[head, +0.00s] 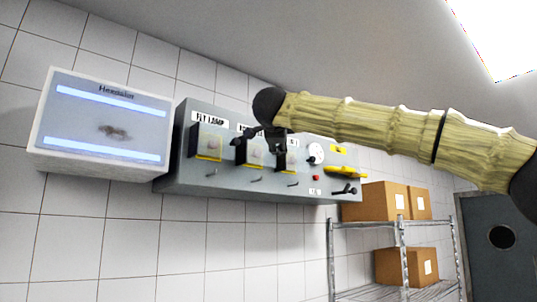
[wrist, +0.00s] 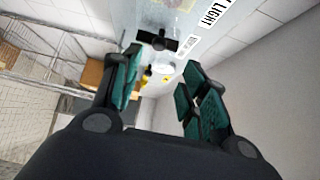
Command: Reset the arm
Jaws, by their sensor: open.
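My gripper (wrist: 158,90) is open and empty in the wrist view, its two teal-padded fingers spread apart. Beyond the fingers is the grey control panel (wrist: 205,12), with a black switch and a white label ending in "LIGHT". In the head view my arm comes in from the right, and its dark end lies in front of the wall-mounted grey control panel (head: 180,172). The gripper in that view is small and dark against the panel, and its fingers are hard to make out. I cannot tell whether it touches the panel.
A white box with a lit front reading "Hexenalor" (head: 110,118) hangs left of the panel. At right a wire shelf (head: 366,222) holds cardboard boxes (head: 375,203). A dark door (head: 487,225) with a round window stands beyond. White tiled wall (head: 120,230) lies below the panel.

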